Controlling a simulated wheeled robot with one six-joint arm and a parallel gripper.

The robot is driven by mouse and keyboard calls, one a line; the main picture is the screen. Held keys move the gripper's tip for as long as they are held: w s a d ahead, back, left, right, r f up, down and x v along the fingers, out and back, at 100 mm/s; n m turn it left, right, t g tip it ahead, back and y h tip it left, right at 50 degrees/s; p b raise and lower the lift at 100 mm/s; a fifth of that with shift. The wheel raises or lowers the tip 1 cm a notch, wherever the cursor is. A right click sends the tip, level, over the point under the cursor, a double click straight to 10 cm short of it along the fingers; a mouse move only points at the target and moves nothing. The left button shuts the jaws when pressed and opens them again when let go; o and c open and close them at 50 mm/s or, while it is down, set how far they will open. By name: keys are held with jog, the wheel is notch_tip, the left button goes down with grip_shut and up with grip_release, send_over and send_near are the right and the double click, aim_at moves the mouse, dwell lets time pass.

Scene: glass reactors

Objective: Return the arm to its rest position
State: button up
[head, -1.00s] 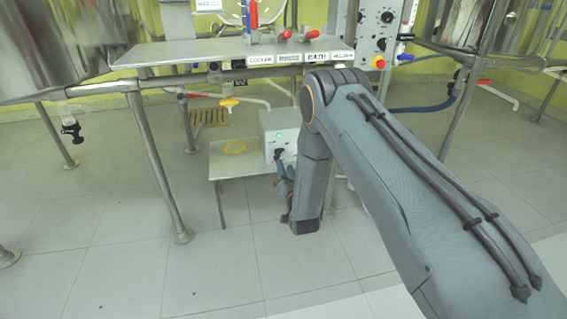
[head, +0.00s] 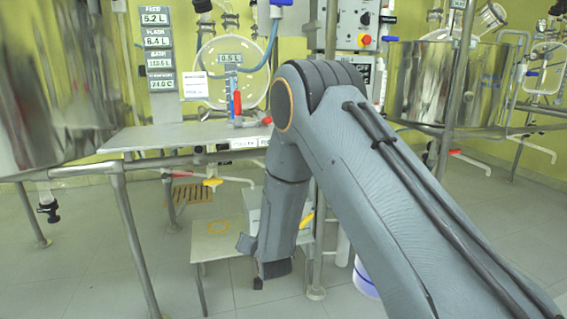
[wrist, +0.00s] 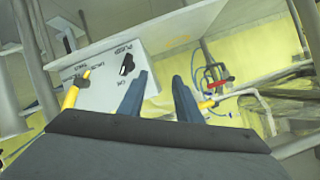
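My arm reaches forward from the lower right in the head view and bends down at the elbow. Its lower end hangs in front of the low table (head: 215,246), and my fingers cannot be made out there. In the wrist view my gripper (wrist: 160,78) shows two dark fingers standing apart with nothing between them. Beyond the fingers is a white pump box (wrist: 105,75) with a black knob (wrist: 127,65). In the head view this box is mostly hidden behind my arm.
A steel shelf (head: 185,137) with legs stands close to my arm. Steel vessels flank it at left (head: 45,90) and right (head: 440,85). A white bucket (head: 365,278) stands on the floor right of the forearm. Open tiled floor (head: 85,275) lies to the left.

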jog(key=s+a+r+n+g, duration=0.25)
jog(key=s+r, duration=0.25)
jog(key=s, duration=0.4)
jog(key=s+d+r+n+g+h, duration=0.1)
jog(key=s+d+r+n+g, duration=0.2)
jog(key=s, duration=0.9)
jog(key=s+d+r+n+g+h, duration=0.15)
jog(key=s+d+r+g, duration=0.3)
jog(key=s, duration=0.85)
jog(key=s+d+r+n+g+h, duration=0.1)
jog(key=s+d+r+g, duration=0.3)
jog(key=s, duration=0.8)
jog(key=d+r+m+p, duration=0.3)
jog(key=d+r+p, duration=0.7)
jog(key=p, duration=0.5)
jog(key=d+r+m+t+h+p, duration=0.1)
jog(key=d+r+m+p, duration=0.2)
jog(key=d+r+p, duration=0.8)
notch_tip(320, 180, up, 4)
jog(key=p, duration=0.4)
jog(key=shift+m+t+p, duration=0.3)
